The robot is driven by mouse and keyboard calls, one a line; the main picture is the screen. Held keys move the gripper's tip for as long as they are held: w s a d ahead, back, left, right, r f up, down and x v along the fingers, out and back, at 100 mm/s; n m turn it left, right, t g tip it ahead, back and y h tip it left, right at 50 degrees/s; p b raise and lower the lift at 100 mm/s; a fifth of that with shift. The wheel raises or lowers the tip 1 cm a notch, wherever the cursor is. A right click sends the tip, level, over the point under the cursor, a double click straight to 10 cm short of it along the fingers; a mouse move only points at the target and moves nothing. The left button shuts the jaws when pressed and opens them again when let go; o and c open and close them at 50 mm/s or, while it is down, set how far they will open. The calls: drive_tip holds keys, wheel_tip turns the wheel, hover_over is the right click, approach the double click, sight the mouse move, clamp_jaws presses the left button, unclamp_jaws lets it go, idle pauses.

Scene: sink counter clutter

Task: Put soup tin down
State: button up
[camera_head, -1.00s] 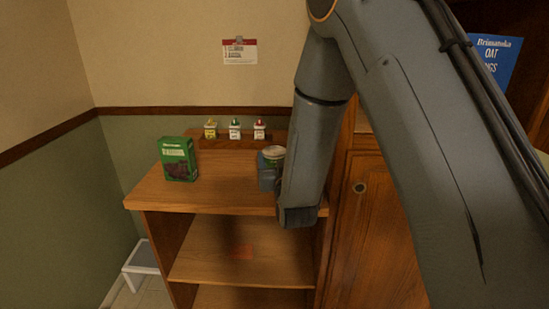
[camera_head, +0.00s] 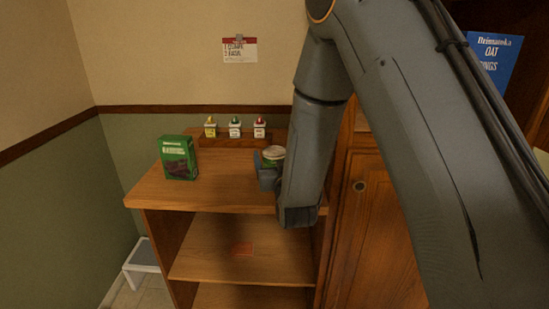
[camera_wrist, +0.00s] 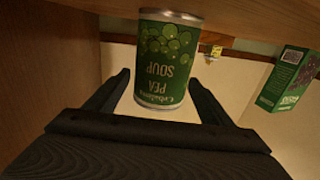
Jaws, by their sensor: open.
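The soup tin (camera_wrist: 168,62) is green with a "PEA SOUP" label and a metal rim. It appears upside down in the wrist view, its base against the wooden counter top (camera_wrist: 240,14). In the head view its pale lid (camera_head: 273,152) shows above my gripper (camera_head: 268,172), near the right end of the counter (camera_head: 222,185). My gripper (camera_wrist: 159,84) is open, with one finger on each side of the tin. Gaps show between the fingers and the tin in the wrist view. My arm hides part of the tin in the head view.
A green box (camera_head: 178,158) stands at the counter's left. Several small shakers sit on a wooden rack (camera_head: 228,142) at the back. A wooden cabinet (camera_head: 370,210) rises on the right. The counter between box and tin is clear. A step stool (camera_head: 142,256) is on the floor.

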drive_tip(key=s+b, duration=0.1)
drive_tip(key=s, duration=0.3)
drive_tip(key=s+d+b, duration=0.1)
drive_tip(key=s, duration=0.3)
drive_tip(key=s+d, duration=0.1)
drive_tip(key=s, duration=0.2)
drive_tip(key=shift+s+d+b, duration=0.2)
drive_tip(key=shift+s+b, duration=0.2)
